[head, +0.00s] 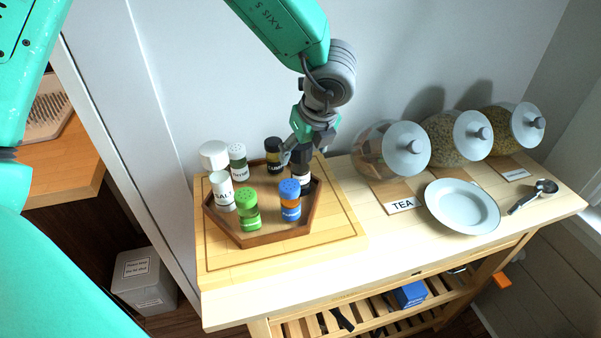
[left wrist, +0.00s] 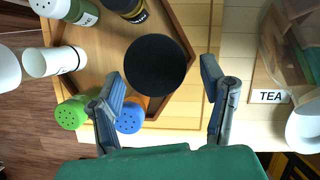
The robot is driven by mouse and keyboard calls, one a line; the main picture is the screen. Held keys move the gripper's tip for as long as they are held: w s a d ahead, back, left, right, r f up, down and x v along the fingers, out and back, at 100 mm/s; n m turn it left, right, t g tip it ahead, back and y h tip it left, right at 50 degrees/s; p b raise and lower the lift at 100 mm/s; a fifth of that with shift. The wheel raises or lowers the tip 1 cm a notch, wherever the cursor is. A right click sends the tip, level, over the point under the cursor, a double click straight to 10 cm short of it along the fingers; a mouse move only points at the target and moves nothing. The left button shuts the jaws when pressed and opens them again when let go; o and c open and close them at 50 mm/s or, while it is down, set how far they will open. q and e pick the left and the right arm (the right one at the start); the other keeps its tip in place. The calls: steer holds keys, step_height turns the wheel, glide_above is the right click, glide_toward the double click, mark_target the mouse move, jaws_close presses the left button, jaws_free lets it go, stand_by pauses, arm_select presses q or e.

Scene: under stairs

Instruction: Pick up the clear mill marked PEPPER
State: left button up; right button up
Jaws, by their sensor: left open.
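The mill with a round black top (head: 301,157) stands at the right of the hexagonal wooden tray (head: 252,239). Part of a white label shows on its body, but I cannot read it here. In the left wrist view its black top (left wrist: 155,65) appears between and slightly beyond the two fingers. My left gripper (head: 300,147) is above the mill, pointing down, open and empty. It also shows in the left wrist view (left wrist: 162,80), with one finger on each side. My right gripper is not in view.
Close by in the tray are a green-capped shaker (head: 247,211), a blue-capped shaker (head: 290,203), a dark jar (head: 274,156), the salt shaker (head: 222,190) and a thyme shaker (head: 237,161). Glass jars with white lids (head: 406,150) and a plate (head: 462,206) stand to the right.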

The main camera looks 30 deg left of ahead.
mark_target(300, 174)
arm_select(q)
steer(key=p+x, duration=0.1)
steer(key=x, duration=0.3)
steer(key=shift+w+f, duration=0.1)
steer(key=shift+w, duration=0.05)
steer(key=shift+w+a+f, duration=0.15)
steer(key=shift+a+f, duration=0.1)
steer(key=shift+a, duration=0.2)
steer(key=c, duration=1.4)
steer(key=shift+d, duration=0.15)
